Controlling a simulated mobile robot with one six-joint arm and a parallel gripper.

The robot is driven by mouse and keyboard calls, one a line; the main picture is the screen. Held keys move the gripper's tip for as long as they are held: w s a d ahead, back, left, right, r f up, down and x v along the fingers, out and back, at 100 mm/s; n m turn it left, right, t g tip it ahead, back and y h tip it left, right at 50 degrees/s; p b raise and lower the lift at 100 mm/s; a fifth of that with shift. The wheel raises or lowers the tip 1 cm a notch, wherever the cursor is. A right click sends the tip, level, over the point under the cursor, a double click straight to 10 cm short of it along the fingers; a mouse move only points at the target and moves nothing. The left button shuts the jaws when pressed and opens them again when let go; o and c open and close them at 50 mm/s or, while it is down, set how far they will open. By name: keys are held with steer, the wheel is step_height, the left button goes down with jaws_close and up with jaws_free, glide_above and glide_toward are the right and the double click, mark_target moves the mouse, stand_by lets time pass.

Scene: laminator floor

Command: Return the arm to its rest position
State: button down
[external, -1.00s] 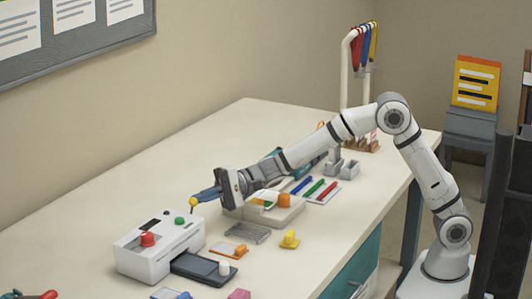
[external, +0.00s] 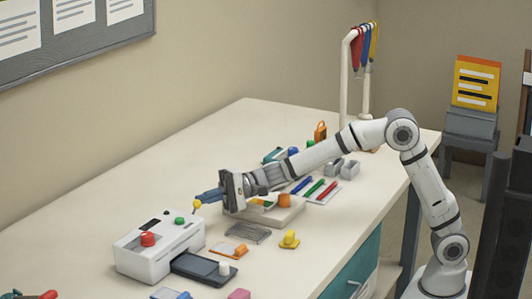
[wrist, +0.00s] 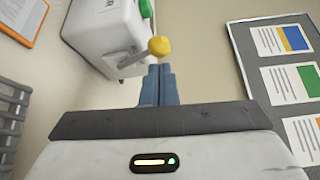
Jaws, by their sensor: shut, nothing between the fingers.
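My arm reaches across the white table from its base at the right. My gripper (external: 200,195) has blue fingers and is shut and empty. It is above the table, near the laminator's yellow-knobbed lever (external: 197,204). In the wrist view the closed fingers (wrist: 158,84) show below the yellow knob (wrist: 159,46). I cannot tell whether they touch it. The white laminator (external: 160,245) has a red button (external: 148,239) and a green button (external: 180,221).
A beige tray (external: 285,217) lies under my wrist. Coloured pens (external: 315,188), an orange-topped card (external: 228,249) and a yellow piece (external: 289,240) lie nearby. A lanyard rack (external: 346,85) stands at the back. The table's left rear is clear.

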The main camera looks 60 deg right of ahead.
steer(key=s+d+r+n+g+h+p, duration=0.3)
steer(key=s+d+h+p, duration=0.4)
steer(key=s+d+p, duration=0.4)
steer(key=s+d+r+n+g+h+p, duration=0.3)
steer(key=s+d+h+p, duration=0.4)
steer(key=s+d, duration=1.6)
steer(key=d+r+n+p, duration=0.1)
steer(key=d+p, duration=0.3)
steer(key=d, duration=0.2)
steer(key=shift+s+d+r+h+p, duration=0.2)
steer(key=shift+s+r+h+p, duration=0.1)
steer(key=shift+r+h, duration=0.1)
steer(key=shift+w+n, duration=0.15)
steer(key=shift+n, duration=0.15)
